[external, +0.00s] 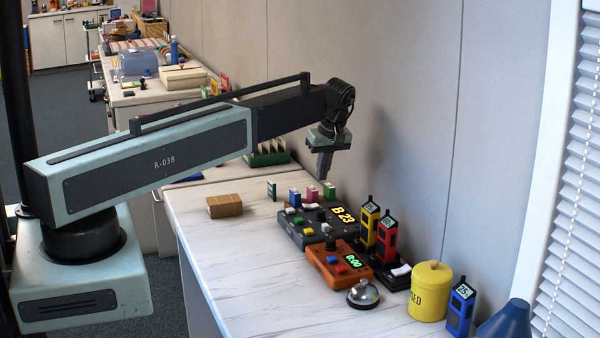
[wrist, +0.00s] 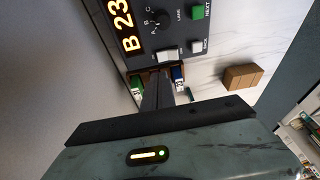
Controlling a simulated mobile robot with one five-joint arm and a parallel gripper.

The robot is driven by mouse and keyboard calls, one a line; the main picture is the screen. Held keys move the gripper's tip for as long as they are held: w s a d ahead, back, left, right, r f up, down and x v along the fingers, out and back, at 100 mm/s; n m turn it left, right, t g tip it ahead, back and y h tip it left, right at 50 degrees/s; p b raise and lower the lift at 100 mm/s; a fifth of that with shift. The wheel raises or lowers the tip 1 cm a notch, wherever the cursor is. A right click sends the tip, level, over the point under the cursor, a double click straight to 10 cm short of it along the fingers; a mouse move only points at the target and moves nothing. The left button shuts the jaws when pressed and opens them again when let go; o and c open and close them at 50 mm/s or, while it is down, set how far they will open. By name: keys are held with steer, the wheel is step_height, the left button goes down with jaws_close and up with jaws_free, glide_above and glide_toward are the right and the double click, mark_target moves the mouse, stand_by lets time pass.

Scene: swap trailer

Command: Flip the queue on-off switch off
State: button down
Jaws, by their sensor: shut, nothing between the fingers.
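The queue box is a dark grey console (external: 298,233) on the counter, with a lit yellow "B 23" display (external: 344,216). A white rocker switch (external: 310,206) sits at its far edge; in the wrist view the switch (wrist: 169,54) is close to the fingertips, and its on or off position is too small to tell. My gripper (external: 322,176) is shut and empty, pointing down above the far side of the box. In the wrist view the shut fingers (wrist: 157,78) appear just below the switch, apart from it as far as I can tell.
Blue, pink and green small blocks (external: 329,191) stand behind the box. An orange timer (external: 338,268), a silver bell (external: 363,294), yellow and red handhelds (external: 386,238) and a yellow canister (external: 431,291) stand nearer. A cardboard box (external: 225,206) lies left; counter front is clear.

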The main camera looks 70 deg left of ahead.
steer(key=p+v, duration=0.4)
steer(key=v, duration=0.2)
steer(key=shift+w, duration=0.2)
steer(key=shift+r, duration=0.1)
steer(key=shift+s+d+r+g, duration=0.15)
steer(key=shift+s+r+g, duration=0.05)
steer(key=shift+s+g, duration=0.25)
steer(key=shift+s+f, duration=0.1)
